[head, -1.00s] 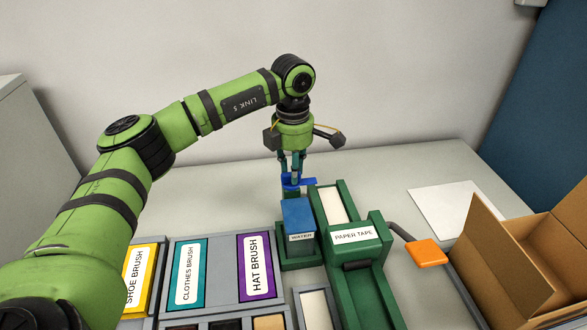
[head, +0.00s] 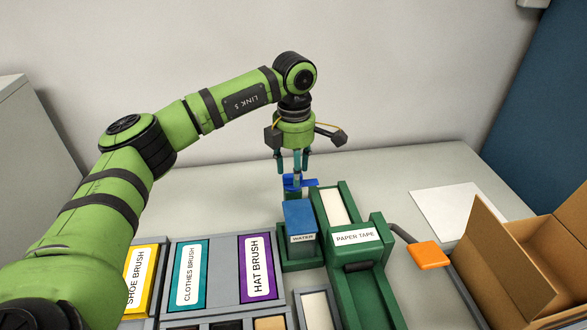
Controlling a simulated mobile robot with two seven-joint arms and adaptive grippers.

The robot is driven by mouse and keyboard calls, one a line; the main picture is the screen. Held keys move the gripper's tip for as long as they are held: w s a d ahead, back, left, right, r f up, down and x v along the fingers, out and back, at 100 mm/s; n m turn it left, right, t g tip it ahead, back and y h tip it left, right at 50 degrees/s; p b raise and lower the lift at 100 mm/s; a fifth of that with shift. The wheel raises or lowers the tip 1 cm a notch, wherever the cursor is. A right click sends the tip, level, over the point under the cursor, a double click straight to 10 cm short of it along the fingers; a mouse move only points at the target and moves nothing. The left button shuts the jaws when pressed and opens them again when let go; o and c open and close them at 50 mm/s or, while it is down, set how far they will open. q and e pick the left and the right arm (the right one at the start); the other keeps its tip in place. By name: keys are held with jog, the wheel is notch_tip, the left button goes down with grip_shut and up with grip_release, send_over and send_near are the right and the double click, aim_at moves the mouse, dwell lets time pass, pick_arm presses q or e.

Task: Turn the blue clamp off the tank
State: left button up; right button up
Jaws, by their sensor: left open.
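The blue clamp (head: 306,183) sits at the back of the tank, behind its blue lid, on an upright post. The tank (head: 299,222) is blue on top, carries a WATER label, and stands in a green base beside the green paper tape machine. My left gripper (head: 295,164) points straight down just above the clamp. Its fingers are open, one on each side of the post, with a gap to it. The clamp's far parts are partly hidden by the fingers and post. My right gripper is not in view.
The paper tape machine (head: 361,262) with an orange-handled lever (head: 428,254) stands right of the tank. An open cardboard box (head: 510,262) is at far right. A brush tray (head: 214,285) lies front left. A white sheet (head: 455,212) lies at back right.

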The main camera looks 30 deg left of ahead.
pick_arm(q)
notch_tip(320, 180, up, 11)
jog(key=shift+r, duration=0.2)
dwell(0.6)
